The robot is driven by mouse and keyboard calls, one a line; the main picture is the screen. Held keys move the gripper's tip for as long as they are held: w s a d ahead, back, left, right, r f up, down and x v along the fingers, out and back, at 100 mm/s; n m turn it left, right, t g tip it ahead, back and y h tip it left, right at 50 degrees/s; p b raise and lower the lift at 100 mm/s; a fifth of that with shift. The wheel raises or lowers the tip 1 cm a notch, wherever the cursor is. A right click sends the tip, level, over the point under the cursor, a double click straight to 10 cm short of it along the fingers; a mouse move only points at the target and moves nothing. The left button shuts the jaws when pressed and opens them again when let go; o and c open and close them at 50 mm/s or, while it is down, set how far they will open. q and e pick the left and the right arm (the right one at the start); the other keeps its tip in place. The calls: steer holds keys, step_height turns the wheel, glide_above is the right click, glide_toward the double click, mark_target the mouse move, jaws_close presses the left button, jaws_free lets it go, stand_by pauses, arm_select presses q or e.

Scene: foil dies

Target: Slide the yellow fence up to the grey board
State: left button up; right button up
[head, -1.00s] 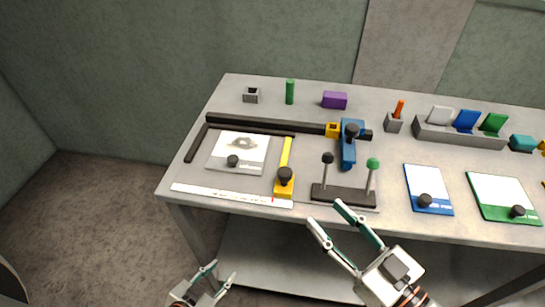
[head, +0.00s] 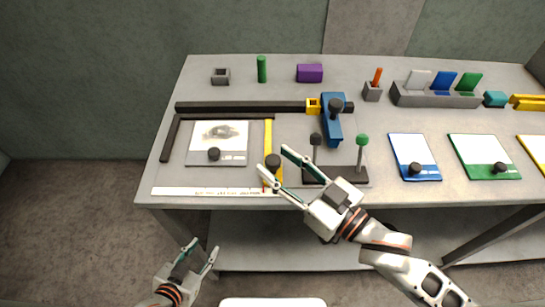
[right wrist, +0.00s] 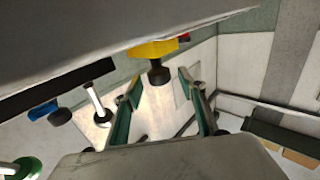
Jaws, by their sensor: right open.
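The yellow fence (head: 268,135) is a thin upright-in-view bar on the table with a black knob (head: 273,161) at its near end. The grey board (head: 194,158), with a pale printed sheet and its own black knob, lies to its left, with a narrow gap between them. My right gripper (head: 273,160) is open, its fingertips either side of the fence's knob in the head view. In the right wrist view the knob (right wrist: 158,73) shows between and beyond the fingertips, apparently not gripped. My left gripper (head: 204,246) is open and empty, below the table's front edge.
A black rail (head: 240,107) runs behind the board, and a white ruler strip (head: 205,191) lies in front. A blue clamp (head: 331,122) and a black stand with a green-topped post (head: 361,155) are right of the fence. Blue and green cards lie farther right.

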steer(key=shift+x, duration=1.05)
